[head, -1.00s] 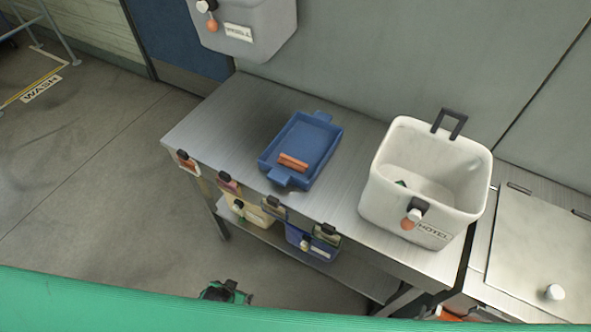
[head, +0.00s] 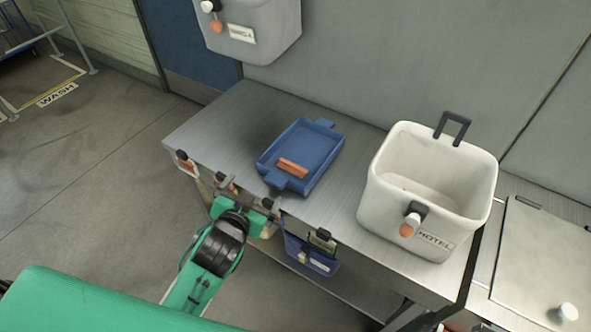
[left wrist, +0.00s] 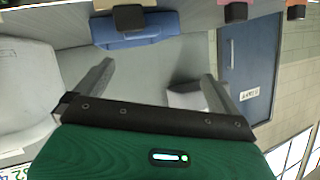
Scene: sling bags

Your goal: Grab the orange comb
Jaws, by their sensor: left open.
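The orange comb (head: 292,168) lies in the near part of a blue tray (head: 327,150) on the metal table, in the head view. My left gripper (head: 250,192) is at the table's front edge, to the left of and nearer than the tray, apart from the comb. In the left wrist view its two fingers (left wrist: 155,85) are spread wide with nothing between them. The comb cannot be made out in the left wrist view. My right gripper is not in view.
A white HOTEL bin (head: 428,190) stands on the table (head: 235,115) to the right of the tray. Clipped tags and a blue bag (head: 312,258) hang along the front edge. A grey bin (head: 255,30) is on the wall. The table's left end is clear.

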